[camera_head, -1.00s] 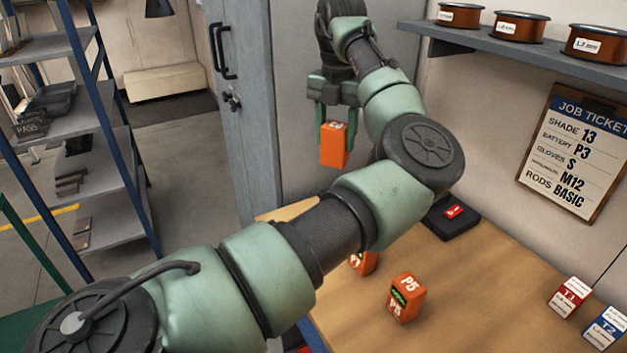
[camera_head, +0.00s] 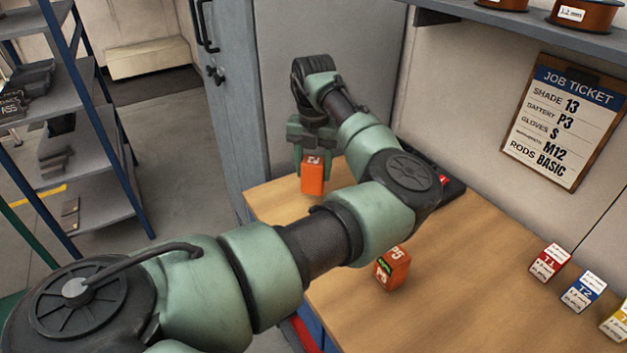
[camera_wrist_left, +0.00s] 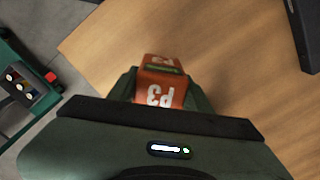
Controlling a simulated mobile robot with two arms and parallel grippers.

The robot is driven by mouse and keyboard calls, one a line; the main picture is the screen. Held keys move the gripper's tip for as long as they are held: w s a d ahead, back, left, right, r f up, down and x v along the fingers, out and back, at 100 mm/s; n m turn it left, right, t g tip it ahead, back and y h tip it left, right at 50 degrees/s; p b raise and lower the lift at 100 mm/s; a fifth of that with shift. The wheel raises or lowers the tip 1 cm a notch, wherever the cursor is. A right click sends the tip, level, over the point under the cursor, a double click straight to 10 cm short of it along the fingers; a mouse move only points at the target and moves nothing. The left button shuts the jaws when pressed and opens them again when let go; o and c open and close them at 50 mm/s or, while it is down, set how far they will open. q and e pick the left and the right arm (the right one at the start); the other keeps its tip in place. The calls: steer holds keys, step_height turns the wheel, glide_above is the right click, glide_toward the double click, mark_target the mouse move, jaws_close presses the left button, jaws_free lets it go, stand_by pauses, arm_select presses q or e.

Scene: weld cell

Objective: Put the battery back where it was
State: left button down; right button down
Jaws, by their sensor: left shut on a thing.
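The orange battery (camera_head: 313,176) is held between the fingers of my left gripper (camera_head: 314,165) near the far left corner of the workbench. In the left wrist view the battery (camera_wrist_left: 160,92) reads P3, with the wooden top below. My left gripper (camera_wrist_left: 160,95) is shut on it. The battery looks upright and close to the bench top; I cannot tell whether it touches. Another orange battery marked P5 (camera_head: 392,268) stands on the workbench (camera_head: 460,270), partly behind my left arm. My right gripper is not in view.
A black device (camera_head: 452,186) with a red part sits at the back against the wall, partly behind my arm. Small labelled boxes, red T1 (camera_head: 549,263) and blue T2 (camera_head: 583,292), stand at the right. A job ticket (camera_head: 563,122) hangs on the wall, listing battery P3.

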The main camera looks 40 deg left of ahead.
mark_target(314, 183)
arm_select(q)
steer(key=shift+f, duration=2.15)
steer(key=shift+p, duration=0.3)
steer(key=c, duration=0.6)
jaws_free()
steer(key=shift+f, duration=0.15)
steer(key=shift+c, duration=0.2)
step_height(314, 183, up, 12)
steer(key=shift+r+b, duration=0.2)
steer(key=shift+b, duration=0.75)
